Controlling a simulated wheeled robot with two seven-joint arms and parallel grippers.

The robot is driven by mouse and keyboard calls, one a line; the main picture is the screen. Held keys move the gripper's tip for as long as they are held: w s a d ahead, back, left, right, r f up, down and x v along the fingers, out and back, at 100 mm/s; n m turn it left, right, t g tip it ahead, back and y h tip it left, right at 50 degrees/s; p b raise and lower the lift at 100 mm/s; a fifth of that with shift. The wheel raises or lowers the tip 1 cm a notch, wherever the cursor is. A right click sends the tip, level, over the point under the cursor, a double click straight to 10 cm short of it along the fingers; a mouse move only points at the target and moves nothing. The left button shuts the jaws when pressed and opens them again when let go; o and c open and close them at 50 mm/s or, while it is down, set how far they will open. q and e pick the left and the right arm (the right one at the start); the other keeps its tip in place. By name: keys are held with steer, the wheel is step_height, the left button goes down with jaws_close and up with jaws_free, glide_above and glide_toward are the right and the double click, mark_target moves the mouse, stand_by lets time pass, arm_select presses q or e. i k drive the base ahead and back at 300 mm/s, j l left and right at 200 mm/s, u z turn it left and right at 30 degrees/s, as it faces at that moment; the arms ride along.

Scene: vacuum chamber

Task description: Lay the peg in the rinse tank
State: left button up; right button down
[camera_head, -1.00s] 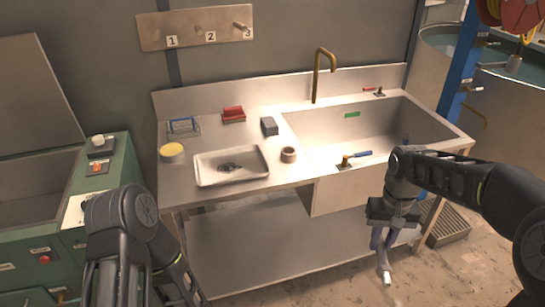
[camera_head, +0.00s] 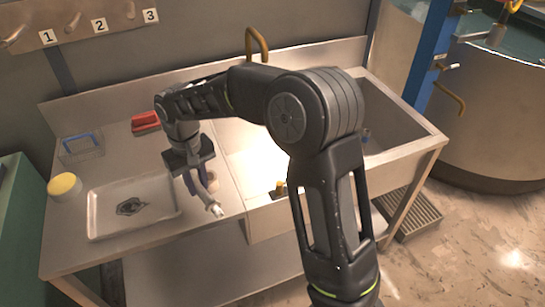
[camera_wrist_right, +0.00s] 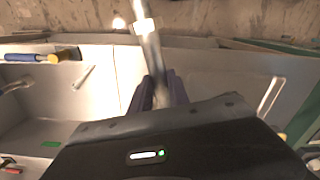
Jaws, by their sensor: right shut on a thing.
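The peg (camera_head: 215,209), a slim pale rod with a whitish end, is held by my right gripper (camera_head: 202,190). In the right wrist view, the peg (camera_wrist_right: 150,50) stands out beyond the two dark fingers (camera_wrist_right: 157,82), which are shut on it. Its other end is hidden by the gripper. The gripper is over the counter, between the white tray and the steel basin (camera_head: 398,125), which I take as the rinse tank. My right arm covers much of this basin; part of it also shows in the right wrist view (camera_wrist_right: 90,100). My left gripper is not in view.
The white tray (camera_head: 97,215) holds a dark item. A brass tap (camera_head: 259,42) rises behind the basin. A blue-and-yellow tool (camera_wrist_right: 48,57) lies at the basin's front rim.

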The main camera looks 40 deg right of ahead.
mark_target(278, 170)
steer(key=i+l, duration=0.15)
steer(key=l, duration=0.2)
steer(key=i+l, duration=0.1)
steer(key=l, duration=0.25)
steer(key=i+l, duration=0.15)
steer(key=l, duration=0.2)
steer(key=i+l, duration=0.15)
steer(key=l, duration=0.2)
steer(key=j, duration=0.25)
steer(key=i+u, duration=0.05)
